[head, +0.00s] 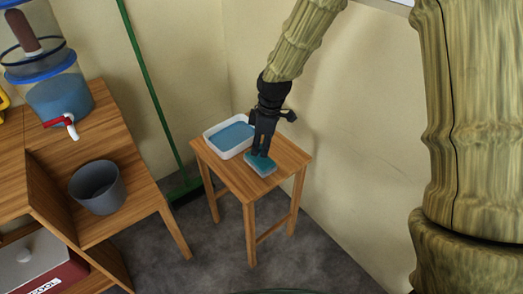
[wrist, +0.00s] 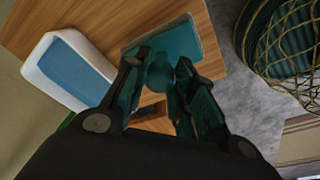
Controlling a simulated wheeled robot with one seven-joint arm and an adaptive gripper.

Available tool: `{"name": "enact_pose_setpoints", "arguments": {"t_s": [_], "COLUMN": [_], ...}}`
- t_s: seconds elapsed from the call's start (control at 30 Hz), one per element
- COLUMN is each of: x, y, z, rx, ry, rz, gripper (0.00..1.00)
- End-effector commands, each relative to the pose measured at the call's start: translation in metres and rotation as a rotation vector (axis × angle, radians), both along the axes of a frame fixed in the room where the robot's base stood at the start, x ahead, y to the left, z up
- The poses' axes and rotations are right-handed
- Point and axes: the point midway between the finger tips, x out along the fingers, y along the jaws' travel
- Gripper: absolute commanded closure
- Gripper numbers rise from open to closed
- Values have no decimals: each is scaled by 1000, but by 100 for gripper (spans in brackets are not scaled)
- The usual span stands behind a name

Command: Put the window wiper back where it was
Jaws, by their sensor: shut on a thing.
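The window wiper (head: 264,169) is a teal block with a pale lower edge, at the front edge of a small wooden table (head: 236,178), beside a white tray. My gripper (head: 260,153) points down over it. In the wrist view, the wiper (wrist: 190,38) shows as a teal pad with a rounded knob, and my gripper (wrist: 162,76) is shut on that knob. The pad looks to be on or just above the tabletop; I cannot tell which. The fingers hide part of the knob.
The white tray (head: 208,136) holding blue liquid stands left of the wiper. A green pole (head: 150,85) leans in the corner. A grey bucket (head: 98,187) and a dispenser (head: 59,98) stand on wooden furniture at left. In the wrist view, a netted basket (wrist: 285,45) is at right.

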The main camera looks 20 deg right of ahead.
Motion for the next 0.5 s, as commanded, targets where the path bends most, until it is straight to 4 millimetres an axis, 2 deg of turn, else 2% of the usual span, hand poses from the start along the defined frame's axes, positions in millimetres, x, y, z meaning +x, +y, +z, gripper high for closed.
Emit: {"name": "enact_pose_setpoints", "arguments": {"t_s": [0.13, 0.2, 0.4, 0.43, 0.5], "x": [-1, 0, 0, 0, 0], "y": [0, 0, 0, 0, 0], "z": [-20, -22, -22, -22, -22], "rx": [-1, -1, 0, 0, 0], "ry": [2, 0, 0, 0, 0], "rz": [1, 1, 1, 1, 1], "gripper": [93, 96, 96, 72, 60]}}
